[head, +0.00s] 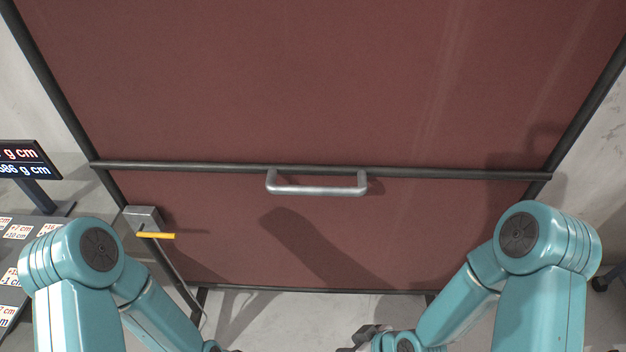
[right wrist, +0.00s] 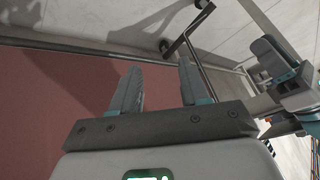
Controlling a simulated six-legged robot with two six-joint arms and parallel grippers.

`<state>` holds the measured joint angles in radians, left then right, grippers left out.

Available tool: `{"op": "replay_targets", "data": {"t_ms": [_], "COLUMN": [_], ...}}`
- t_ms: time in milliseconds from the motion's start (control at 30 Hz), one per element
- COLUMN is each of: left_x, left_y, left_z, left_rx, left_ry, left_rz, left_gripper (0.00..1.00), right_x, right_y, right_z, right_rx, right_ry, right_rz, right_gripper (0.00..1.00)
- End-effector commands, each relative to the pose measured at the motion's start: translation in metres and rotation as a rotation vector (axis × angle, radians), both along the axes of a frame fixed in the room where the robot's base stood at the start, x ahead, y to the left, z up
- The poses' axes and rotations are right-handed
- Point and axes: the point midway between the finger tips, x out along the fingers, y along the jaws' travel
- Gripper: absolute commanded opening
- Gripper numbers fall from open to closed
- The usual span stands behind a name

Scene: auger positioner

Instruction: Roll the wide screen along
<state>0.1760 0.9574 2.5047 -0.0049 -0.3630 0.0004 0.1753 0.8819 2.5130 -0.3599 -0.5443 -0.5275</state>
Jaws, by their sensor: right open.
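The wide screen (head: 300,90) is a dark red panel in a black frame and fills most of the head view. A silver bar handle (head: 317,190) sits at the middle of its black crossbar. The screen also shows as a red surface in the right wrist view (right wrist: 60,100). My right gripper (right wrist: 161,75) is open and empty, its two grey fingers apart. In the head view it is low at the bottom edge, below the handle and apart from it. Part of my left gripper (right wrist: 272,58) shows at the right of the right wrist view; its opening is unclear.
A grey bracket with a yellow pointer (head: 155,236) stands at the screen's lower left. A dark display (head: 25,160) with g cm readings and a board of labels (head: 18,240) are at the left. Pale floor (head: 290,312) shows below the screen. A dark caster (head: 603,280) is at the right.

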Motion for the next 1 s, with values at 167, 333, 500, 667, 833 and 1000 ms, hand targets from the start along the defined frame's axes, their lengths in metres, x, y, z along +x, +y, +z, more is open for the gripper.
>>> {"op": "replay_targets", "data": {"t_ms": [167,333,500,667,833,1000], "left_x": [0.000,0.000,0.000,0.000,0.000,0.000], "left_y": [0.000,0.000,0.000,0.000,0.000,0.000], "left_z": [-0.006,-0.014,-0.021,-0.025,-0.020,0.003], "left_rx": [0.000,0.000,0.000,0.000,0.000,0.000], "left_ry": [0.000,0.000,0.000,0.000,0.000,0.000], "left_rz": [0.000,0.000,0.000,0.000,0.000,0.000], "left_gripper": [0.35,0.35,0.35,0.35,0.35,0.35], "right_x": [0.062,0.090,0.084,0.079,0.080,0.091], "right_y": [0.001,-0.002,-0.011,-0.025,-0.026,-0.015], "right_z": [0.084,0.191,0.282,0.325,0.338,0.340], "right_rx": [-0.066,-0.223,-0.398,-0.503,-0.525,-0.515], "right_ry": [-0.550,-1.072,-1.413,-1.518,-1.542,-1.539], "right_rz": [0.376,0.670,0.812,0.796,0.784,0.785], "right_gripper": [0.45,0.45,0.45,0.45,0.45,0.45]}}
